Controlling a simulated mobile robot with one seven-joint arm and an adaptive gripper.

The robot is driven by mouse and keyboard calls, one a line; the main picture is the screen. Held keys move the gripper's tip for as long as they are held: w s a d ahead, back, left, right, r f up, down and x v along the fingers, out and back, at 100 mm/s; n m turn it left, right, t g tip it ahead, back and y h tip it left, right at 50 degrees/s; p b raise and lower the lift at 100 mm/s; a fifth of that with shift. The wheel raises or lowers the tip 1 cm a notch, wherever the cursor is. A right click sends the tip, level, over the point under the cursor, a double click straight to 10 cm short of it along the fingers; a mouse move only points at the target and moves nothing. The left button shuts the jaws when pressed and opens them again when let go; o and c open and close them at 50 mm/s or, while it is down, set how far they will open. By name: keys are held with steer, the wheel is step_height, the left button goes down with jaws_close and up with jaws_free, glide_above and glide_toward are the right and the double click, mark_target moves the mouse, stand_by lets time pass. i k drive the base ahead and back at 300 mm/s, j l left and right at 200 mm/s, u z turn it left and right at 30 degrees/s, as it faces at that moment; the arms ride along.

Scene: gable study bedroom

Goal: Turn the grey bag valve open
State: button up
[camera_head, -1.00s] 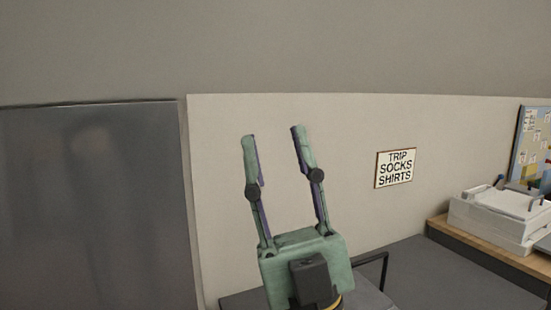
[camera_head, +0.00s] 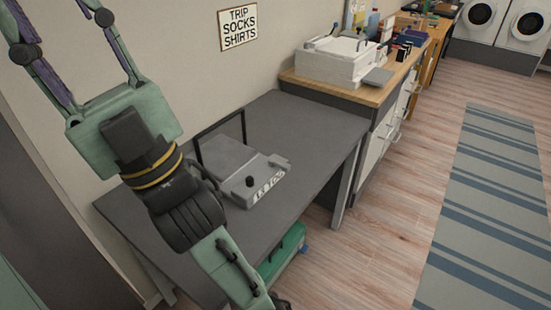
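A grey, flat, box-like unit (camera_head: 228,160) lies on the dark grey table in the head view. A black knob (camera_head: 249,181) stands on its top, and a small light grey piece (camera_head: 279,162) sits at its right corner. A white label with dark marks is on its front edge. I cannot tell which of these parts is the bag valve or how it is set. My gripper (camera_head: 46,6) is at the upper left, away from the unit, pointing up. Its two fingers are wide apart with nothing seen between them; the fingertips are at or beyond the top edge.
The dark grey table (camera_head: 300,119) has bare room around the unit. A thin black frame (camera_head: 243,127) rises behind it. A green box (camera_head: 284,258) is under the table. A striped rug lies right.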

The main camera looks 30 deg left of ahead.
mark_target(286, 168)
steer(key=l+u, duration=0.45)
steer(key=u, duration=0.2)
steer(key=k+l+u, duration=0.15)
steer(key=u, duration=0.2)
steer(key=i, duration=0.45)
steer(key=l+u, duration=0.05)
